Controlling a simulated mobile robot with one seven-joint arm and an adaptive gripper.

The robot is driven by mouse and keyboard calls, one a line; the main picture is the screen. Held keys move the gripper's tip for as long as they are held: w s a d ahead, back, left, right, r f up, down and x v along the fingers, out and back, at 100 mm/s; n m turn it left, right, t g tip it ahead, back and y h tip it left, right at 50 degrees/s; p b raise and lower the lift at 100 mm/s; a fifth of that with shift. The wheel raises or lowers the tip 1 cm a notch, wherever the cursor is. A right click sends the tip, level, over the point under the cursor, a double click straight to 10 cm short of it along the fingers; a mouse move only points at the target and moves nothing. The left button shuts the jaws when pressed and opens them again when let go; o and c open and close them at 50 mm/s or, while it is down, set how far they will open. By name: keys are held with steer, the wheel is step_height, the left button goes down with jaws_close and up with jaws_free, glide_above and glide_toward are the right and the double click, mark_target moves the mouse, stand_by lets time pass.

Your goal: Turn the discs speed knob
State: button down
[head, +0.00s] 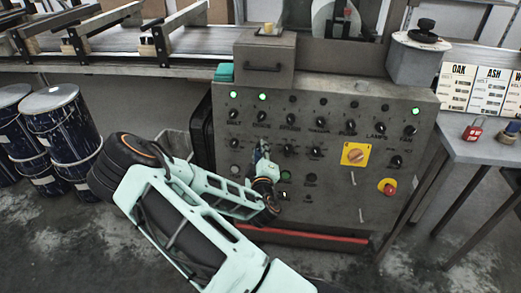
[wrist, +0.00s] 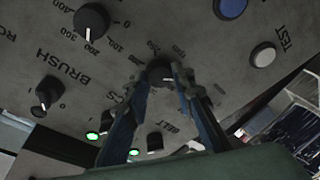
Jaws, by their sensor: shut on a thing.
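The discs speed knob (wrist: 158,69) is a dark round knob on the grey control panel (head: 335,205), with a printed number scale around it. My gripper (wrist: 164,80) is shut on it, one finger on each side, and partly hides it and its pointer. In the head view my gripper (head: 263,152) reaches the panel below the second switch of the top row, covering the knob there. The wrist view is turned, so the labels read upside down; the DISCS label is partly hidden behind a finger.
A neighbouring speed knob (wrist: 92,20) and the brush switch (wrist: 47,92) sit close by. A blue button (wrist: 230,8) and a white button (wrist: 263,54) are also near. Blue drums (head: 62,125) stand left.

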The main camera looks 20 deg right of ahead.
stand_by(0.4)
steer(key=c, duration=1.6)
jaws_free()
steer(key=v, duration=0.7)
steer(key=shift+s+a, duration=0.1)
steer(key=shift+s, duration=0.15)
steer(key=shift+w+r, duration=0.1)
